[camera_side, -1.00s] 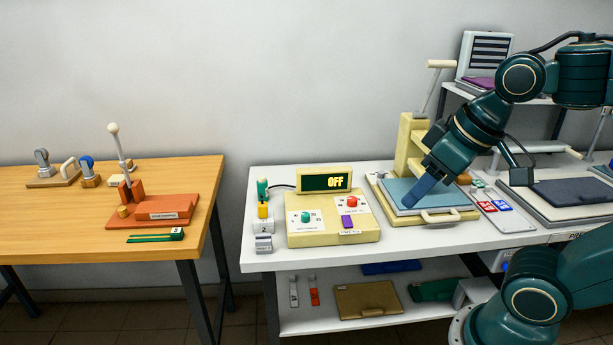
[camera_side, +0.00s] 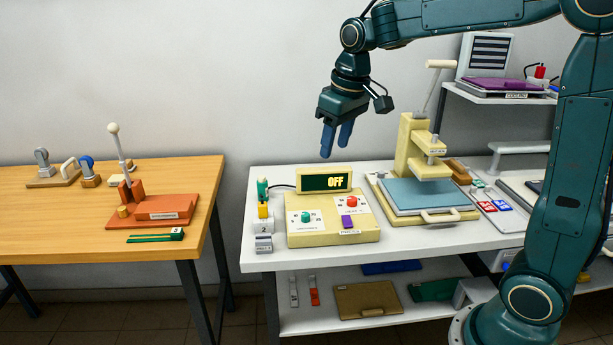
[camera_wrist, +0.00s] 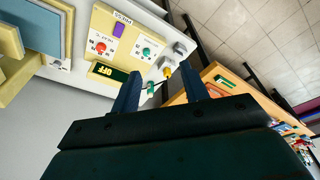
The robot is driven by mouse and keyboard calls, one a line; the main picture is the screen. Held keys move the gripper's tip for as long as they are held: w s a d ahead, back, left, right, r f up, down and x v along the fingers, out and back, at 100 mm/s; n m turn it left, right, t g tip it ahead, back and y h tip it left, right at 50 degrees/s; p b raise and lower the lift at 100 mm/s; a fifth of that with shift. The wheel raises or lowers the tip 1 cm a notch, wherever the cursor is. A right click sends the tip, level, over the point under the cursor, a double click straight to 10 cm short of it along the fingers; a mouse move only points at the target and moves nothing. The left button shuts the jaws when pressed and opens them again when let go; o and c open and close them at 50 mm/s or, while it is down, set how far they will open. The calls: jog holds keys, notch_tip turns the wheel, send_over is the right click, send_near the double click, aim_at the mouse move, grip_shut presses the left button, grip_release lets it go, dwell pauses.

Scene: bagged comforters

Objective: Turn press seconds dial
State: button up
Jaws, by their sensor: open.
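A cream control box (camera_side: 334,233) stands on the white table and carries a green dial (camera_side: 305,217) at left and a red dial (camera_side: 352,202) at right. Small print surrounds both dials, and I cannot read which one is for seconds. Behind them a display (camera_side: 325,182) reads OFF. In the wrist view the green dial (camera_wrist: 146,51) and red dial (camera_wrist: 101,47) show beyond the fingers. My gripper (camera_side: 334,150) is open and empty, pointing down above the display, apart from the box. Its fingers also show in the wrist view (camera_wrist: 160,72).
A purple button (camera_side: 347,222) sits at the box's front. A cream press with a blue plate (camera_side: 413,193) stands to the right. A green-and-yellow tool (camera_side: 263,198) and small blocks stand at the left. A wooden table (camera_side: 205,200) with an orange press lies further left.

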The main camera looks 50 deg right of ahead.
jog(key=w+d+f+g, duration=0.1)
jog(key=w+d+f, duration=0.3)
jog(key=w+f, duration=0.3)
jog(key=g, duration=0.1)
send_over(305, 214)
notch_tip(305, 214, down, 6)
jog(key=shift+d+f, duration=0.1)
jog(key=shift+f, duration=0.1)
notch_tip(305, 214, down, 14)
jog(key=shift+r, duration=0.1)
jog(key=shift+c, duration=0.3)
grip_shut()
